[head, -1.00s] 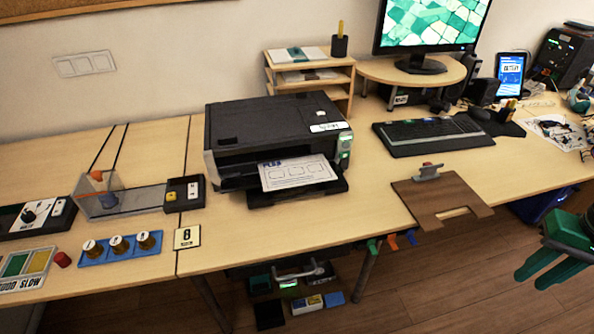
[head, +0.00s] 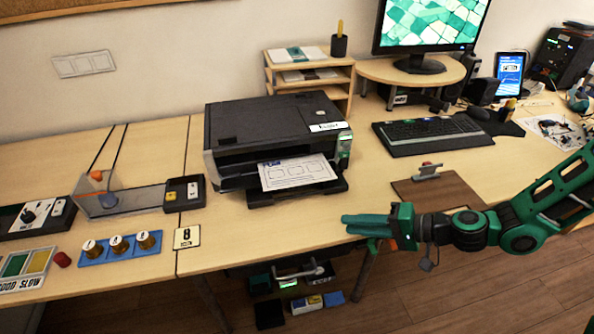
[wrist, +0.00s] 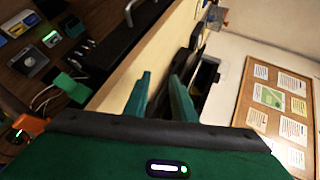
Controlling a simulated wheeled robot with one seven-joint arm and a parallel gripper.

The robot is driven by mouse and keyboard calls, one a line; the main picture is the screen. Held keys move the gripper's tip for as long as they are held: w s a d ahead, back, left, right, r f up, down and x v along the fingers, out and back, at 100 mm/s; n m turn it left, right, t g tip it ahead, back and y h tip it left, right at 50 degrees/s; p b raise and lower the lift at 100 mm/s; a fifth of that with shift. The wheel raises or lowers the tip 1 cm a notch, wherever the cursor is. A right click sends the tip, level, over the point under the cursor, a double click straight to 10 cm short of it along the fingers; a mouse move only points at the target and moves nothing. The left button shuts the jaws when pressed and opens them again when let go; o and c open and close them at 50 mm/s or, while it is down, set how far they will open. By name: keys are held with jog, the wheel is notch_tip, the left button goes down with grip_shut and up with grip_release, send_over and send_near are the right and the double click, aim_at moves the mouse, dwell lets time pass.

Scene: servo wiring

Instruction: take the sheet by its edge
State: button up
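The sheet (head: 297,173) is white with printed boxes and a blue heading. It lies in the output slot of the black printer (head: 262,125), its near part sticking out over the tray (head: 262,198) and its far end hidden inside. My gripper (head: 345,225) is to the right of and nearer than the sheet, by the table's front edge, its fingers pointing left and not touching it. In the wrist view my gripper (wrist: 160,85) shows two green fingers apart with nothing between them. I cannot make out the sheet in that view.
A brown clipboard (head: 438,193) with a metal clip lies right of the printer, partly behind my arm. A keyboard (head: 432,136) is behind it. A blue holder (head: 118,249) with several round pieces and a small "8" card (head: 187,237) lie left. The tabletop before the printer is clear.

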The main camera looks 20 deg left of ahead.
jog(key=w+a+r+m+t+y, duration=0.1)
jog(key=w+a+r+m+t, duration=0.1)
jog(key=a, duration=0.1)
jog(key=w+a+r+m+t+y, duration=0.1)
jog(key=m, duration=0.1)
jog(key=shift+w+a+r+y, duration=0.2)
jog(key=shift+a+r+y, duration=0.05)
jog(key=shift+a+y, duration=0.05)
jog(key=shift+w+a+r+t, duration=0.1)
jog(key=shift+w+a+t, duration=0.05)
jog(key=shift+a+t, duration=0.15)
jog(key=x, duration=1)
jog(key=shift+w+a+r, duration=0.1)
jog(key=shift+a, duration=0.05)
grip_shut()
